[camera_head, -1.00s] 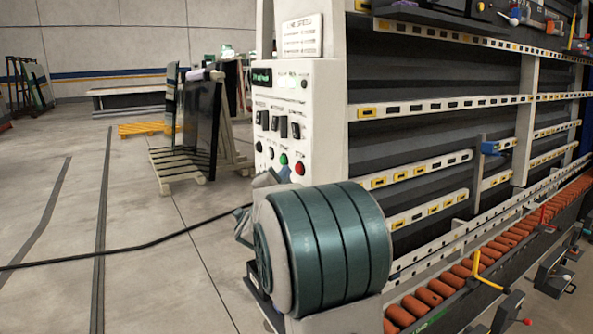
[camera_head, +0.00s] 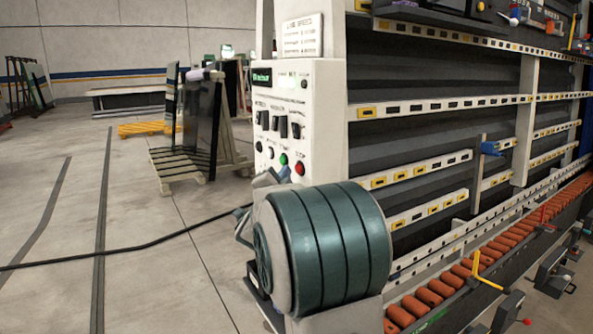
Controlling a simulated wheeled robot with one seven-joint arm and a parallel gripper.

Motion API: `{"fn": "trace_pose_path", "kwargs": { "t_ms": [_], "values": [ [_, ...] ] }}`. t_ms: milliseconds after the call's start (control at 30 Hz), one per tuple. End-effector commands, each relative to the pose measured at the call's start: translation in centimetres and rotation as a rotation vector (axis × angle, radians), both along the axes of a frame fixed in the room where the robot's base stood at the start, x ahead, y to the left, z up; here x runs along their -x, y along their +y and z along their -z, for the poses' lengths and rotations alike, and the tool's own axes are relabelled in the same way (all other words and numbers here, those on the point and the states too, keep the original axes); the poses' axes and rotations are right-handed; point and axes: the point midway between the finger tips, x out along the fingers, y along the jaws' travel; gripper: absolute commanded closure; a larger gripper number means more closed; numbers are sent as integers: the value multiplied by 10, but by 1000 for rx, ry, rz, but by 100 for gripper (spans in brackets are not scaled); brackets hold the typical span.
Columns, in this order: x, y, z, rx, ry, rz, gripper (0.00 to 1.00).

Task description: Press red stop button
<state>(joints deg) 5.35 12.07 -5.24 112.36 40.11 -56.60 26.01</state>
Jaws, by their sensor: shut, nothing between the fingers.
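The red stop button (camera_head: 300,168) is a small round red cap on the lower right of a white control panel (camera_head: 310,90). It sits right of a green button (camera_head: 284,159) and below a row of dark switches. Nothing covers the red button. I cannot tell whether it is pressed in. My gripper is not in this view.
A dark teal ribbed drum (camera_head: 340,250) stands just below and in front of the panel. Behind the panel, the machine's slatted frame (camera_head: 435,102) runs right above orange rollers (camera_head: 428,298). A black cable (camera_head: 150,243) crosses the floor. The floor at left is largely open.

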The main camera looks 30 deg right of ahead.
Motion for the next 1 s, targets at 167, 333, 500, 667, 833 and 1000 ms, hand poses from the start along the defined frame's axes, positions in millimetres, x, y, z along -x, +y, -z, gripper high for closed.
{"fn": "trace_pose_path", "kwargs": {
  "t_ms": [167,333,500,667,833,1000],
  "values": [
    [0,-5,1,0,-2,1,100],
    [0,-9,1,1,-1,0,100],
    [0,-9,0,0,0,0,100],
    [0,-9,0,0,0,0,100],
    [0,-11,0,0,-1,1,100],
    [0,-13,0,0,-1,1,100]
  ]
}}
